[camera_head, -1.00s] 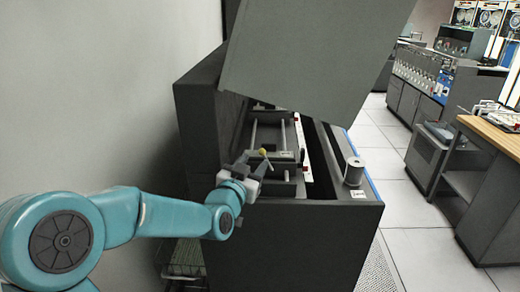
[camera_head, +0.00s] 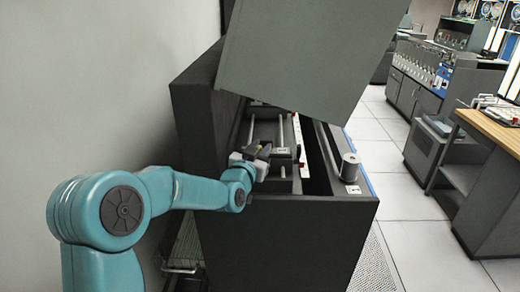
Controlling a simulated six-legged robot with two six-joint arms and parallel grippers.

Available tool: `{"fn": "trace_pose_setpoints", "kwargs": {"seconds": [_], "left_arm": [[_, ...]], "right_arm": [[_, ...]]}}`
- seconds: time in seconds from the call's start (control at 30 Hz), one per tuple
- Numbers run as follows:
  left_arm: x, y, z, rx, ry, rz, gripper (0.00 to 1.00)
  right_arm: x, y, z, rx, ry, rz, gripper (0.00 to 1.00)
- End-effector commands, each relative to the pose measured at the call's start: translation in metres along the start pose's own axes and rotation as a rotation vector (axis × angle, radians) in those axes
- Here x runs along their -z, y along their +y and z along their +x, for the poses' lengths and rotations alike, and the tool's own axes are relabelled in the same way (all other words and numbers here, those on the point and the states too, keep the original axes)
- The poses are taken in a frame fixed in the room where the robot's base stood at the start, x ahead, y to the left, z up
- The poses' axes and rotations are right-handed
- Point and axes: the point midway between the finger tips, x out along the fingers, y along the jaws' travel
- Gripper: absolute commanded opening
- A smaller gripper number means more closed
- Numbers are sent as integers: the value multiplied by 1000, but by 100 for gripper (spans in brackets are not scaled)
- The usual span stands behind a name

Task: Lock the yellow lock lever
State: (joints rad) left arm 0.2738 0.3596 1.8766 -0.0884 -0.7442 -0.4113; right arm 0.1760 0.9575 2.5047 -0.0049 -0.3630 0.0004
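My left gripper (camera_head: 262,151) reaches over the front left wall of the dark machine, into its open top. Its fingers are small and dark here, and I cannot tell whether they are open or shut. The yellow lock lever cannot be made out clearly now; the gripper covers the spot where a small yellow knob showed earlier. I cannot tell whether the gripper touches it. My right gripper is not in view.
The open machine (camera_head: 290,225) has a large raised grey lid (camera_head: 290,55) above the gripper. A grey cylinder (camera_head: 350,166) stands on its right edge. A white wall is close on the left. A wood-topped desk (camera_head: 492,128) stands at the right, past clear floor.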

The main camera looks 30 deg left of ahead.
Motion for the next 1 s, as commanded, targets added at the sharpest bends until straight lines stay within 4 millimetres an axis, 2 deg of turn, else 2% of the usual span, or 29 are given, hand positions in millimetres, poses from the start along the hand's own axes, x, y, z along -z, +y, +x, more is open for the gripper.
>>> {"fn": "trace_pose_setpoints", "kwargs": {"seconds": [0.33, 0.57, 1.0], "left_arm": [[1, -2, 0, 5, -7, 25, 0], [6, 5, 3, 0, -43, 135, 0], [16, 22, 9, -12, -145, 435, 0]], "right_arm": [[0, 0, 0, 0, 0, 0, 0], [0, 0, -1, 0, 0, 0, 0], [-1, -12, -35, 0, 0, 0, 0]]}}
